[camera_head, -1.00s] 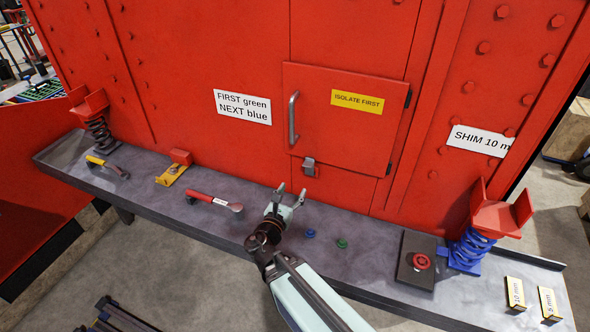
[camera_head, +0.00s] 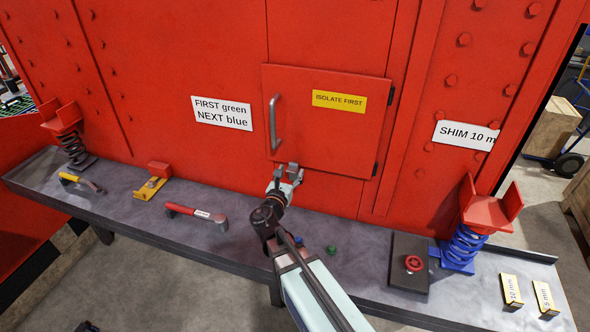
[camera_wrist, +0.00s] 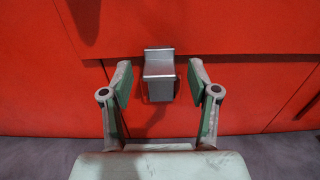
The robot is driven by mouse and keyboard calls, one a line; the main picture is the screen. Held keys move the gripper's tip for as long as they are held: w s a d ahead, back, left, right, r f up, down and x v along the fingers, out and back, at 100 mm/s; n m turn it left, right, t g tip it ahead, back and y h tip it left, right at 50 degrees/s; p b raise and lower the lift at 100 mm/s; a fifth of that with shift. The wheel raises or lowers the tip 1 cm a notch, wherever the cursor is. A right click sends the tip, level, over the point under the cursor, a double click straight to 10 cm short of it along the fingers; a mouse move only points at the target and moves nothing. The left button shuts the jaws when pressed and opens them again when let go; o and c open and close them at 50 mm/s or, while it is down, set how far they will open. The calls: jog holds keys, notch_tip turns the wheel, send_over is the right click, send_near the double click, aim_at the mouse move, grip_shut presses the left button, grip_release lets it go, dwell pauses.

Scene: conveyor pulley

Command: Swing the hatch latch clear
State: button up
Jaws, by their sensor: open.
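The hatch (camera_head: 345,120) is a red door in the red wall, shut, with a grey bar handle (camera_head: 274,122) on its left side. The hatch latch (camera_wrist: 159,75) is a small grey metal block at the hatch's lower edge. In the head view my gripper and arm largely hide the latch. My gripper (camera_wrist: 158,84) is open, its two fingers on either side of the latch in the wrist view. Gaps show between the fingers and the latch there, and I cannot tell how far it reaches in depth.
The grey bench (camera_head: 370,270) runs below the hatch. A red-handled tool (camera_head: 195,213) lies left of my arm. A green button (camera_head: 331,250) is close right of it. A red knob (camera_head: 413,264) and a blue spring (camera_head: 463,245) stand farther right.

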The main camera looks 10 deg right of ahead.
jog(key=shift+x, duration=0.85)
grip_shut()
jog(key=shift+s+a+f+b, duration=0.1)
jog(key=shift+a+f+b, duration=0.1)
jog(key=shift+b, duration=0.3)
